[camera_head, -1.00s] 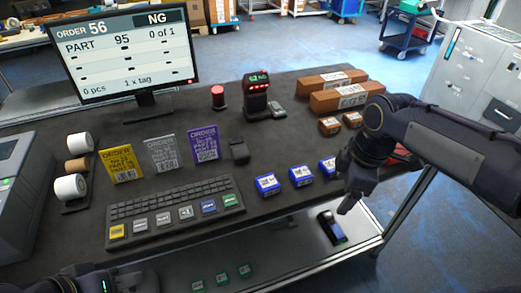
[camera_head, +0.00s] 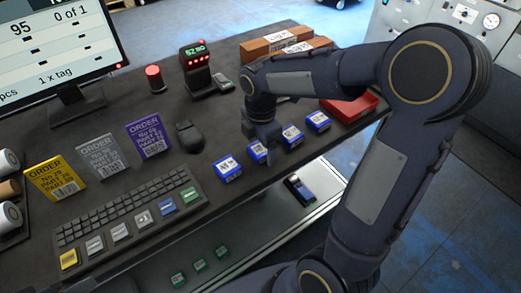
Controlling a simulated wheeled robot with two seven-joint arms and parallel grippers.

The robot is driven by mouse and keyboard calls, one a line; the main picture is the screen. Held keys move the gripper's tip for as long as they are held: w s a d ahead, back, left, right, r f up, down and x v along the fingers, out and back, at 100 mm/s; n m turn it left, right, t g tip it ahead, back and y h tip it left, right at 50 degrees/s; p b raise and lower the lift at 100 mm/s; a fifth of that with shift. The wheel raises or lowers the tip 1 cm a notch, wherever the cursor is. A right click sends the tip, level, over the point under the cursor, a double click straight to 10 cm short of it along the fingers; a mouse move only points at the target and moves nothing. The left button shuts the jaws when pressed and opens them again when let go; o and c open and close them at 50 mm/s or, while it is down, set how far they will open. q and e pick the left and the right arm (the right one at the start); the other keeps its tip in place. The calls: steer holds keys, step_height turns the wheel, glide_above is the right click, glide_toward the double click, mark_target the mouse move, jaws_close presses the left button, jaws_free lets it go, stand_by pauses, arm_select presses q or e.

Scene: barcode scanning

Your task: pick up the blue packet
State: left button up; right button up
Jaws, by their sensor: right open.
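Several blue packets with white labels lie in a slanting row near the front edge of the dark table. The leftmost blue packet (camera_head: 227,169) is clear of the gripper. The second blue packet (camera_head: 257,152) is partly covered by my right gripper. A third blue packet (camera_head: 292,137) and a fourth blue packet (camera_head: 318,122) lie to its right. My right gripper (camera_head: 267,153) points down, open, at the second packet. I cannot tell whether it touches that packet. My left gripper is out of view.
A keyboard (camera_head: 125,215) and mouse (camera_head: 189,137) lie to the left, with order cards (camera_head: 100,156) behind. A scanner stand (camera_head: 195,68) and red beacon (camera_head: 154,79) stand further back. Brown boxes (camera_head: 268,48) and a red tray (camera_head: 350,107) lie beyond my arm. A lower shelf holds a handheld device (camera_head: 299,190).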

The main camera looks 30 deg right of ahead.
steer(key=shift+f, duration=0.1)
steer(key=c, duration=1.2)
steer(key=shift+o, duration=0.2)
